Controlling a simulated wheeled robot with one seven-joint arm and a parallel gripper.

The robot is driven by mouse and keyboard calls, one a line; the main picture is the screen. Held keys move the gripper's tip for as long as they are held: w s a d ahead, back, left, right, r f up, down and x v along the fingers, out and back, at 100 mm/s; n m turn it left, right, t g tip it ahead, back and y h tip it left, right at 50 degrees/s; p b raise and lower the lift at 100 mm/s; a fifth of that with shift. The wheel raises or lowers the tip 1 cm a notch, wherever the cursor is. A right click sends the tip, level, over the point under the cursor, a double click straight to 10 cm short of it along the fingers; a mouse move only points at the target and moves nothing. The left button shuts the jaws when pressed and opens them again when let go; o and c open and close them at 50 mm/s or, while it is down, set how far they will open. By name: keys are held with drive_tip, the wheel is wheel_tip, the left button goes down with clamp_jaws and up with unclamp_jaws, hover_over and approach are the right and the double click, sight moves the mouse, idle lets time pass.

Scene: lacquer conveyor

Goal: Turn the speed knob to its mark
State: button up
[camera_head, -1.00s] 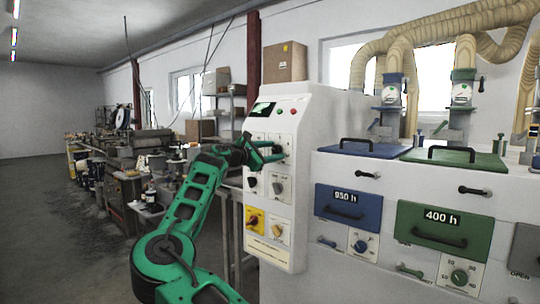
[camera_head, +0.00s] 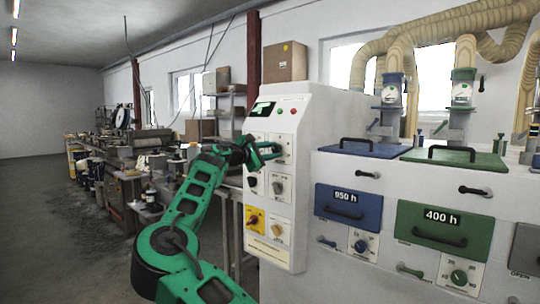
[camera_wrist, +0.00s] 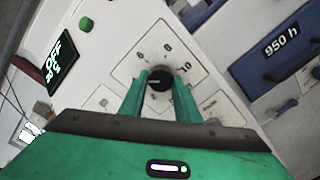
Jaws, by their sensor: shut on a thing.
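The speed knob (camera_wrist: 159,81) is a black round knob with a pale pointer line, on a white dial plate (camera_wrist: 182,44) with printed numbers. In the wrist view its pointer lies toward the left of the picture. My gripper (camera_wrist: 160,88) is shut on the knob, one green finger on each side of it. In the head view my gripper (camera_head: 268,152) reaches the upper part of the white control panel (camera_head: 305,205), and the knob is mostly hidden behind the fingers. Which knob mark is the target cannot be told.
A small display (camera_wrist: 54,55) and a green button (camera_wrist: 86,24) sit beside the dial. A blue drawer (camera_head: 348,207) and a green drawer (camera_head: 440,228) stand to the right.

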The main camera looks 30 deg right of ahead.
drive_tip(key=m, duration=1)
drive_tip(key=shift+m+y, duration=0.3)
drive_tip(key=shift+m, duration=0.1)
drive_tip(key=m, duration=0.9)
drive_tip(key=shift+s+t, duration=0.1)
drive_tip(key=shift+t, duration=0.2)
drive_tip(key=shift+m, duration=0.4)
drive_tip(key=o, duration=1)
drive_tip(key=shift+f, duration=0.15)
drive_tip(key=shift+o, duration=0.2)
drive_tip(key=shift+r, duration=0.25)
drive_tip(key=shift+a, duration=0.1)
